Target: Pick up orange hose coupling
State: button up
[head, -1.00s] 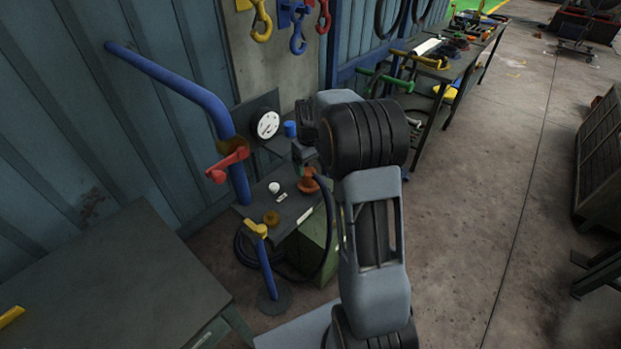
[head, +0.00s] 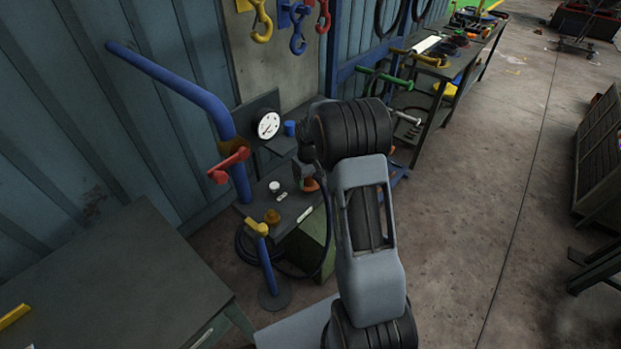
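The orange hose coupling (head: 311,185) stands at the right part of the small dark bench top (head: 262,190), with a black hose (head: 331,225) running down near it. My gripper (head: 304,183) points down right at the coupling and covers much of it. Its fingers are small, dark and partly hidden by my wrist, so I cannot tell whether they are open or closed on the coupling.
A round gauge (head: 268,125), a red valve handle (head: 229,165) and a blue pipe (head: 175,80) stand to the left.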

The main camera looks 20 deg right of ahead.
jog(key=c, duration=1)
jog(key=shift+o, duration=0.2)
jog(key=shift+r, duration=0.1)
jog(key=shift+r, duration=0.55)
jog(key=s+r+b, duration=0.1)
jog(key=s+r, duration=0.3)
jog(key=s+r+b, duration=0.1)
jog(key=s+r, duration=0.3)
jog(key=s, duration=0.1)
jog(key=s+a+r+b, duration=0.1)
jog(key=s+r+b, duration=0.1)
jog(key=s, duration=0.3)
jog(key=shift+a+r, duration=0.1)
jog(key=shift+r, duration=0.8)
